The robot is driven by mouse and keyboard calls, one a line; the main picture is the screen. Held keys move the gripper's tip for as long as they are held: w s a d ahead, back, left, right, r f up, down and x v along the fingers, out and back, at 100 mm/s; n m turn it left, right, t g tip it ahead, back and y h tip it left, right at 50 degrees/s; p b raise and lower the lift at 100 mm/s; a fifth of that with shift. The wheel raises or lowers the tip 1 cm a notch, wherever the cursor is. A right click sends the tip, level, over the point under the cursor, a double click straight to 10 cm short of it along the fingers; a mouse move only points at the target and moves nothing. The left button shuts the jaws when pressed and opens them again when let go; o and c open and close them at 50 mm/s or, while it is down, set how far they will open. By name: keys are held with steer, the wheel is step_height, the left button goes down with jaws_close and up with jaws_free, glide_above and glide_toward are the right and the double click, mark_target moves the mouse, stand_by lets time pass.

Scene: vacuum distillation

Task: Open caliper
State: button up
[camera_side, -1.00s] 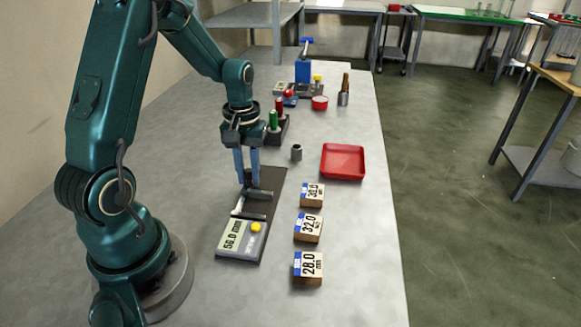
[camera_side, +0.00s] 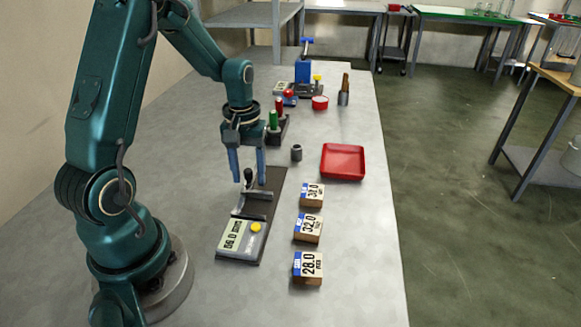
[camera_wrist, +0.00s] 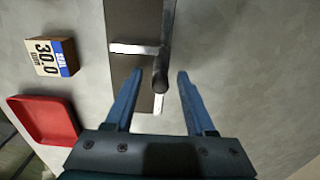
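The caliper (camera_side: 243,240) lies on the bench, with a dark bed, a display that seems to read 56.0 mm and a yellow button (camera_side: 256,227). In the wrist view the dark bed (camera_wrist: 125,18), a pale jaw (camera_wrist: 133,48) and the post (camera_wrist: 160,82) show. My gripper (camera_side: 248,181) is open, its blue fingers on either side of the post with visible gaps. The wrist view shows the open fingertips (camera_wrist: 161,74) too.
Several labelled blocks stand right of the caliper, including the 32.0 block (camera_side: 308,228) and the 28.0 block (camera_side: 307,267). A red tray (camera_side: 343,161) and a small grey cylinder (camera_side: 296,153) lie beyond. A rack with coloured handles (camera_side: 277,128) stands behind my gripper.

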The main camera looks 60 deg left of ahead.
mark_target(250, 170)
steer(key=shift+r, duration=0.1)
stand_by(0.5)
steer(key=shift+r, duration=3.4)
steer(key=shift+w+d+r, duration=0.15)
steer(key=shift+d, duration=0.05)
steer(key=d+r+m+t, duration=0.2)
steer(key=d+r, duration=0.2)
steer(key=r, duration=0.1)
steer(key=s+d+r+m+t, duration=0.2)
steer(key=s+d+m+t, duration=0.1)
steer(key=s+d+m, duration=0.4)
steer(key=shift+s+d+t, duration=0.3)
steer(key=shift+s+d, duration=0.9)
steer(key=shift+d, duration=0.55)
